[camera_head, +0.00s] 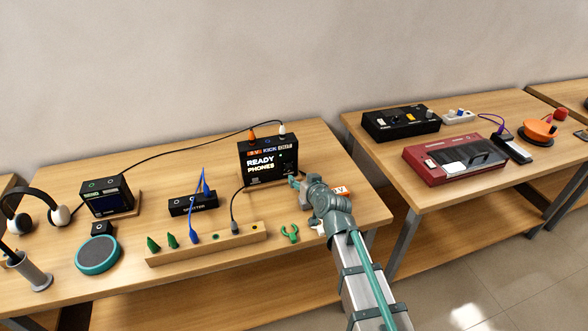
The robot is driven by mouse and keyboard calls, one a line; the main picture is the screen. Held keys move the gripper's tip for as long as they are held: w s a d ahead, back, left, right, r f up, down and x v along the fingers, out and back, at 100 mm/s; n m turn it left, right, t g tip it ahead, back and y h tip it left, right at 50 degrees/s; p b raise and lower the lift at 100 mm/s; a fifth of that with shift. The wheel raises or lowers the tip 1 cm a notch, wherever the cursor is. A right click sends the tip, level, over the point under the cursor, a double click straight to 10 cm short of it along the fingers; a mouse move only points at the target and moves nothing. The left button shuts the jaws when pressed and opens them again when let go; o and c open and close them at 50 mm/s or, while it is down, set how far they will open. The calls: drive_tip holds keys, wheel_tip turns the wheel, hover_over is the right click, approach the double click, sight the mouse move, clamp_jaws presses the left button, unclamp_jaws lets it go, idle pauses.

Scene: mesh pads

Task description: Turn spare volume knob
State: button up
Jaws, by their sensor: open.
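My gripper (294,183) is small in view at the end of my arm, just in front of the lower right part of a black box (245,150) whose display reads "READY PHONES". The fingers look apart and hold nothing visible. Whether they touch the box cannot be told. Small details at the box's lower right are partly hidden by the gripper. No knob labelled as the spare volume knob can be read. Another black box (376,128) with small controls and a grey knob-like part (430,113) stands on the right table.
A wooden strip (235,240) with green pegs and cable plugs lies in front of the display box. A green cactus-shaped piece (290,233) lies near my arm. A splitter (180,209), teal disc (97,254) and headphones (60,215) are left. A gap separates the tables.

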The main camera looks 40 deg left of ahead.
sight(290, 169)
drive_tip(key=p+x, duration=0.2)
drive_tip(key=x, duration=0.7)
drive_tip(key=shift+w+r, duration=0.1)
drive_tip(key=shift+w+a+f+p, duration=0.25)
drive_tip(key=shift+a+f+p, duration=0.1)
drive_tip(key=shift+a, duration=0.15)
clamp_jaws()
